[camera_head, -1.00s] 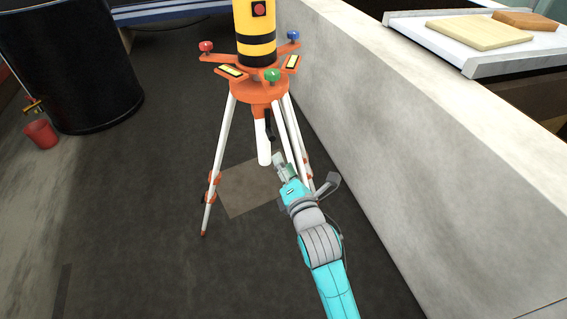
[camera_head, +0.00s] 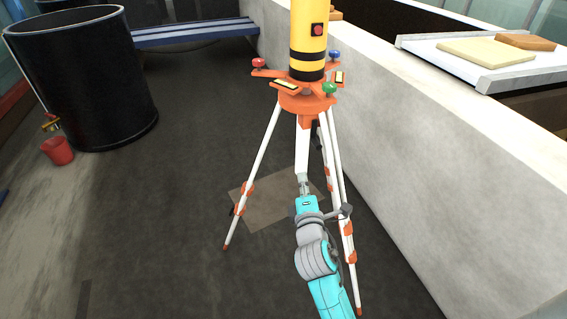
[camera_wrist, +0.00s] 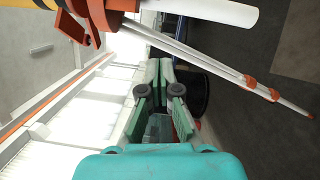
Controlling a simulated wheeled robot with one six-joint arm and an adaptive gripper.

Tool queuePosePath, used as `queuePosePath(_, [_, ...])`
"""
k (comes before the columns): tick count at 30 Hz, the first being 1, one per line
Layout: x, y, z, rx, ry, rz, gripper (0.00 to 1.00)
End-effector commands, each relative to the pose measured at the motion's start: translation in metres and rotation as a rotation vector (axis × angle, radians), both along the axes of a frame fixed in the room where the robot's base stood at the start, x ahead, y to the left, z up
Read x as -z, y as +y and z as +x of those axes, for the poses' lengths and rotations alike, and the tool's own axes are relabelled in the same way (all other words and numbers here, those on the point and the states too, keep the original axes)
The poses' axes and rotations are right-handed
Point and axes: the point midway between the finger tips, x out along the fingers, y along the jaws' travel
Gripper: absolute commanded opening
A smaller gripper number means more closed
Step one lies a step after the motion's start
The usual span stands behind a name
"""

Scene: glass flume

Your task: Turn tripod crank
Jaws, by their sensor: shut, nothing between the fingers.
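The tripod stands ahead on the dark floor, with an orange head (camera_head: 305,99), white legs (camera_head: 264,156) with orange clamps, and a white centre column (camera_head: 302,140). A small dark part (camera_head: 318,137) shows beside the column under the head; I cannot tell whether it is the crank. My gripper (camera_head: 304,182) is shut and empty, close to the column's lower end in the head view; contact cannot be told. In the wrist view my gripper (camera_wrist: 160,72) is shut, with the white column (camera_wrist: 215,10) and a leg (camera_wrist: 195,58) above and to the right.
A yellow and black instrument (camera_head: 308,40) sits on the tripod. A pale wall (camera_head: 440,150) runs close on the right, with a tray of boards (camera_head: 490,80) on it. A black barrel (camera_head: 85,85) and a red bucket (camera_head: 58,151) stand left. Floor left of the tripod is clear.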

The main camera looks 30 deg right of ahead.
Motion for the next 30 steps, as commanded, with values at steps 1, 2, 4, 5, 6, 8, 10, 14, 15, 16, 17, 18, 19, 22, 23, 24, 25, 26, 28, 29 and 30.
queuePosePath(1, [0.0, -0.002, 0.003, 0.002, -0.002, 0.0, 0.0])
queuePosePath(2, [-0.001, -0.003, 0.006, 0.001, -0.002, 0.001, 0.0])
queuePosePath(4, [-0.002, -0.007, 0.013, 0.0, -0.004, 0.002, 0.0])
queuePosePath(5, [-0.002, -0.009, 0.017, 0.001, -0.003, 0.002, 0.0])
queuePosePath(6, [-0.003, -0.013, 0.022, 0.002, -0.003, 0.001, 0.0])
queuePosePath(8, [-0.003, -0.018, 0.032, 0.001, -0.003, 0.002, 0.0])
queuePosePath(10, [-0.004, -0.025, 0.043, 0.001, -0.003, 0.001, 0.0])
queuePosePath(14, [-0.005, -0.036, 0.064, 0.0, -0.004, 0.0, 0.0])
queuePosePath(15, [-0.005, -0.04, 0.07, 0.0, -0.002, 0.0, 0.0])
queuePosePath(16, [-0.006, -0.043, 0.075, 0.0, -0.003, 0.001, 0.0])
queuePosePath(17, [-0.005, -0.045, 0.08, 0.0, -0.002, 0.001, 0.0])
queuePosePath(18, [-0.006, -0.049, 0.086, 0.0, -0.003, 0.001, 0.0])
queuePosePath(19, [-0.006, -0.053, 0.087, 0.001, -0.002, 0.001, 0.0])
queuePosePath(22, [-0.009, -0.067, 0.08, 0.002, -0.001, 0.002, 0.0])
queuePosePath(23, [-0.009, -0.07, 0.079, 0.002, -0.002, 0.001, 0.0])
queuePosePath(24, [-0.01, -0.074, 0.078, 0.001, -0.003, 0.002, 0.0])
queuePosePath(25, [-0.01, -0.076, 0.077, 0.001, -0.002, 0.0, 0.0])
queuePosePath(26, [-0.011, -0.078, 0.077, 0.0, -0.002, 0.001, 0.0])
queuePosePath(28, [-0.011, -0.082, 0.075, 0.0, -0.001, 0.0, 0.0])
queuePosePath(29, [-0.012, -0.083, 0.075, 0.0, -0.002, 0.001, 0.0])
queuePosePath(30, [-0.012, -0.085, 0.074, -0.001, -0.002, 0.001, 0.0])
